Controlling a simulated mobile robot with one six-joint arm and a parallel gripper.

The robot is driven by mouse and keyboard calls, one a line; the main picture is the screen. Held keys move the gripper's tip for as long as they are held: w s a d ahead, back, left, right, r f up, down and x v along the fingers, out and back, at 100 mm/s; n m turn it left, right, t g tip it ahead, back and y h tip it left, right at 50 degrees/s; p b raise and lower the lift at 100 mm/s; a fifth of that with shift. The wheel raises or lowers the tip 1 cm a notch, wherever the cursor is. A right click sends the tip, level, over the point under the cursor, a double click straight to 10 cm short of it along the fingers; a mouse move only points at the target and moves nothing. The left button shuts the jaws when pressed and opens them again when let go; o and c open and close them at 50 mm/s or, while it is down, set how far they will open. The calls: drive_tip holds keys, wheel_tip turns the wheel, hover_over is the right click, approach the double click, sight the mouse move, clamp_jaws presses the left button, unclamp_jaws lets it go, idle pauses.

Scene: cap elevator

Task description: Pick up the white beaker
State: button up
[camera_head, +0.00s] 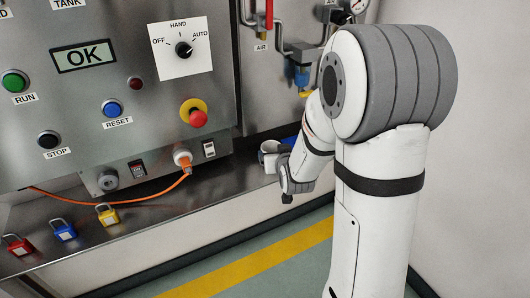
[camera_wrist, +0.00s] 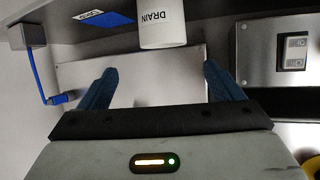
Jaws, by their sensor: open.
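The white beaker (camera_wrist: 175,30) carries a DRAIN label and shows at the top centre of the wrist view, its upper part cut off by the frame edge. My gripper (camera_wrist: 160,72) is open and empty. Its two dark blue fingers are spread wide, one to each side below the beaker in the picture, and they do not touch it. In the head view my gripper (camera_head: 291,181) is at the right end of the steel ledge. A pale rounded thing just behind it, probably the beaker (camera_head: 267,150), is partly hidden by my arm.
A blue labelled card (camera_wrist: 105,19) lies beside the beaker. A blue cable with a plug (camera_wrist: 62,98) hangs at the left of the wrist view. On the ledge (camera_head: 155,212), red, blue and yellow padlocks stand at left, and an orange cable (camera_head: 150,200) runs along the panel.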

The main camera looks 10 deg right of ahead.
sight(269, 147)
drive_tip(key=w+f+t+b, duration=0.1)
drive_tip(key=f, duration=0.1)
drive_tip(key=w+f+t, duration=0.1)
drive_tip(key=f, duration=0.1)
drive_tip(key=w+f+t+b, duration=0.1)
drive_tip(key=f, duration=0.1)
drive_tip(key=shift+w+f+t+b, duration=0.1)
drive_tip(key=shift+f+t+b, duration=0.05)
drive_tip(key=shift+t+b, duration=0.15)
drive_tip(key=shift+w+f+t+b, duration=0.2)
drive_tip(key=shift+f+t+b, duration=0.15)
drive_tip(key=shift+f+t, duration=0.3)
drive_tip(key=w, duration=0.7)
drive_tip(key=shift+w+a+r, duration=0.15)
drive_tip(key=shift+w+a, duration=0.1)
drive_tip(key=shift+w, duration=0.05)
drive_tip(key=shift+c, duration=0.4)
drive_tip(key=c, duration=1)
drive_tip(key=shift+r, duration=0.15)
